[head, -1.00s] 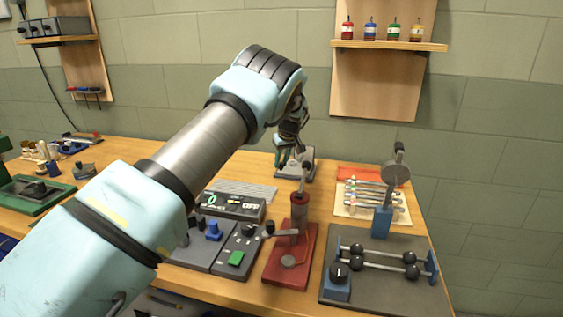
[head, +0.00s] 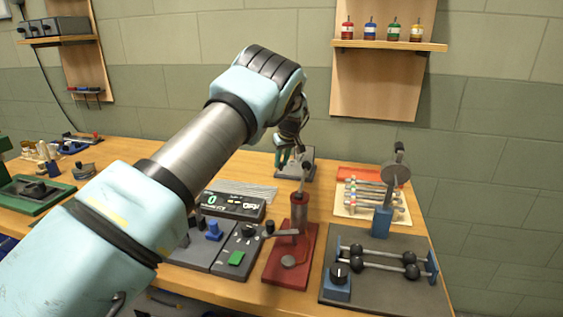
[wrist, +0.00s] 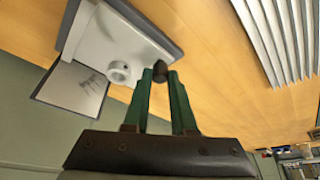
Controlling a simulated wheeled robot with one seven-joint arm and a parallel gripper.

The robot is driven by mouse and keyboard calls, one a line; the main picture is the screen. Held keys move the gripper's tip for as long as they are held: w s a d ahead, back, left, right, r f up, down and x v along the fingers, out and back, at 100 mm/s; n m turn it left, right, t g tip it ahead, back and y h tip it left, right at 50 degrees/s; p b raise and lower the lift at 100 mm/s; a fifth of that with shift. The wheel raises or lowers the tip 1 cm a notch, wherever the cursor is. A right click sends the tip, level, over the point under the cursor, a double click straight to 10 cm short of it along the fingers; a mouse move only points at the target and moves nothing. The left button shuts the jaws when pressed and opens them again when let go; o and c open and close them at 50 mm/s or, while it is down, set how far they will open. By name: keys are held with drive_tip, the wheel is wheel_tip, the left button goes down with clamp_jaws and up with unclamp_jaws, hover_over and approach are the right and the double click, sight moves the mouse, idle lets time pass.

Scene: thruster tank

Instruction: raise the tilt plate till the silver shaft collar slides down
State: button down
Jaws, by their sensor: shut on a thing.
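The tilt plate (wrist: 125,38) is a pale grey slab on a darker base in the wrist view. The silver shaft collar (wrist: 118,71) is a small pale ring on the plate, near the edge by my fingers. My gripper (wrist: 161,78) has green fingers shut on a dark round knob (wrist: 160,69) beside the plate's edge. In the head view my gripper (head: 285,160) is at the left side of the small grey device (head: 309,170) at the back of the bench. My fingers partly hide it there, and I cannot make out the collar or the plate's tilt.
A red-based stand (head: 290,262) with a lever is in front. A grey fixture with black balls (head: 365,290) and a tray of rods (head: 372,205) stand to the right. Ribbed metal strips (wrist: 283,35) lie near the gripper. Bare wood lies between them.

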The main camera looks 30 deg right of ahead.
drive_tip(key=shift+s+d, duration=0.1)
drive_tip(key=shift+s+d+r+b, duration=0.15)
drive_tip(key=shift+b, duration=0.25)
drive_tip(key=shift+s+d+r+m+t+y+b, duration=0.15)
drive_tip(key=shift+s+d+r+t+y+b, duration=0.05)
drive_tip(key=shift+r+t+y+b, duration=0.2)
drive_tip(key=shift+s+d+r+m+t+y+b, duration=0.15)
drive_tip(key=shift+d+r+t+y+b, duration=0.1)
drive_tip(key=shift+t+y+b, duration=0.2)
drive_tip(key=shift+s+d+r+t+y, duration=0.15)
drive_tip(key=shift+r+t+y, duration=0.35)
drive_tip(key=shift+r, duration=0.3)
drive_tip(key=c, duration=0.7)
unclamp_jaws()
drive_tip(key=shift+c, duration=0.2)
drive_tip(key=b+v, duration=0.3)
drive_tip(key=v, duration=0.7)
drive_tip(key=shift+s+r+b, duration=0.25)
drive_tip(key=shift+r+b, duration=0.05)
drive_tip(key=shift+s+d, duration=0.1)
